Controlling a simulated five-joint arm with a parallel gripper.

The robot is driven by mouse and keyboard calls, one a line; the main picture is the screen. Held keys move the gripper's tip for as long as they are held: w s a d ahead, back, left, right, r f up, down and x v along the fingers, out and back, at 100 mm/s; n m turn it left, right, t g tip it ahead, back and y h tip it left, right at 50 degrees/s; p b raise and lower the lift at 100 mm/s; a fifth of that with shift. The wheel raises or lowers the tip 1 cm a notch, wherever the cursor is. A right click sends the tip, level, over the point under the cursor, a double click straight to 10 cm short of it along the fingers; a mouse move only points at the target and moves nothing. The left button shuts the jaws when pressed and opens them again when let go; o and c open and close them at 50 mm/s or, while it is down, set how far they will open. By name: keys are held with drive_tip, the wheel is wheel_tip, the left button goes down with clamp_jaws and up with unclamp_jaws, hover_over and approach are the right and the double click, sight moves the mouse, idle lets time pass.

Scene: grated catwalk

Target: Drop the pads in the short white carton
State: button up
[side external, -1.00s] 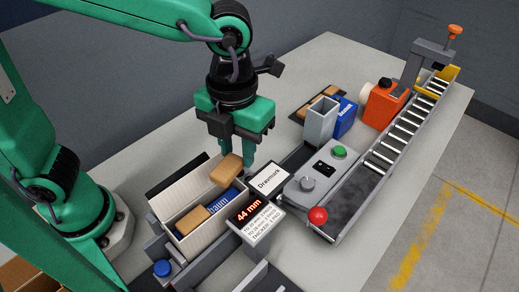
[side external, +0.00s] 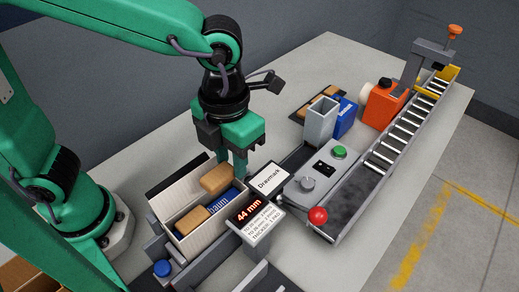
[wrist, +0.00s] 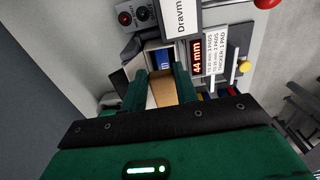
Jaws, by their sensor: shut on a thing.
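My gripper (side external: 230,168) is shut on a tan pad (side external: 217,179), held over the far right part of the open white carton (side external: 183,238). The held pad also shows between the green fingers in the wrist view (wrist: 163,91). Inside the carton are another tan pad (side external: 192,220) and a blue box (side external: 219,203) with white lettering, partly hidden by the pads. I cannot tell whether the held pad touches the blue box or the carton wall. More tan material (side external: 331,91) lies on a dark tray at the back.
A display (side external: 248,213) reading "44 mm" stands close right of the carton, beside a white "Dravmark" box (side external: 269,178). A grey control box (side external: 315,180), grey bin (side external: 320,122), blue box (side external: 345,117), orange can (side external: 385,103) and roller conveyor (side external: 395,135) stand further right.

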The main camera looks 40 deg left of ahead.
drive_tip(key=shift+f, duration=1.6)
drive_tip(key=o, duration=1)
drive_tip(key=shift+a+f, duration=0.1)
drive_tip(key=shift+a, duration=0.05)
drive_tip(key=shift+c, duration=0.4)
